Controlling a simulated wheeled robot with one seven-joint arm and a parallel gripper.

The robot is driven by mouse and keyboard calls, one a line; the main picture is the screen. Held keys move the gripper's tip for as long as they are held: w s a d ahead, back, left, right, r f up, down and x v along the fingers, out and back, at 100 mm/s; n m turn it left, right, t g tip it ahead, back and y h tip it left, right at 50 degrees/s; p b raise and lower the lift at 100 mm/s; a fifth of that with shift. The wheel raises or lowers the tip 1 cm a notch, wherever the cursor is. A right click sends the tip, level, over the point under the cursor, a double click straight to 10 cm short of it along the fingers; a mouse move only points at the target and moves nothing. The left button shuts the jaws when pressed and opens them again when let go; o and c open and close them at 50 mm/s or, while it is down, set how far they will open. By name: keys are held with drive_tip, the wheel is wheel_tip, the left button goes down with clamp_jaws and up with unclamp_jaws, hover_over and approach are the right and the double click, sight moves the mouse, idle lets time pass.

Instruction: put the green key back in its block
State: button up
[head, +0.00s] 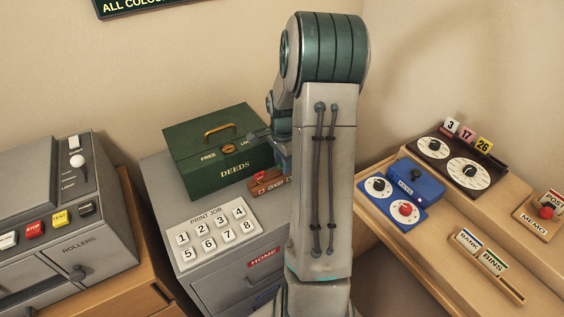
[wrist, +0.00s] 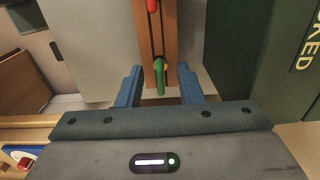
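The green key (wrist: 160,78) shows in the wrist view at the near end of a wooden block (wrist: 144,45). I cannot tell whether it is seated in the block. My gripper (wrist: 158,80) has its two blue fingers apart, one on each side of the green key, with visible gaps between key and fingers. A red key (wrist: 152,5) stands further along the block. In the head view the wooden block (head: 262,190) lies on the grey cabinet in front of the green deeds box; my arm hides its right part, the green key and most of my gripper.
The green deeds box (head: 205,150) stands close behind the block. A grey cabinet top (head: 165,205) carries a panel of numbered buttons (head: 215,233). On the right, a desk holds a blue box (head: 418,180), dials and a memo block (head: 540,213). A rollers machine (head: 80,245) stands left.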

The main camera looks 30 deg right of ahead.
drive_tip(key=shift+r, duration=0.1)
wheel_tip(320, 180, up, 14)
drive_tip(key=shift+p, duration=0.3)
idle(0.6)
drive_tip(key=s+a+r+n+t+p, duration=0.1)
drive_tip(key=s+a+r+n+p, duration=0.1)
drive_tip(key=s+a+n, duration=0.6)
drive_tip(key=s+a+r+n+t+p, duration=0.1)
drive_tip(key=s+a+r+n, duration=0.3)
drive_tip(key=s+a+n, duration=0.5)
drive_tip(key=a+n, duration=0.1)
drive_tip(key=a, duration=0.4)
drive_tip(key=shift+s+a+r+t+p, duration=0.15)
drive_tip(key=shift+a+t+p, duration=0.2)
drive_tip(key=shift+t, duration=0.05)
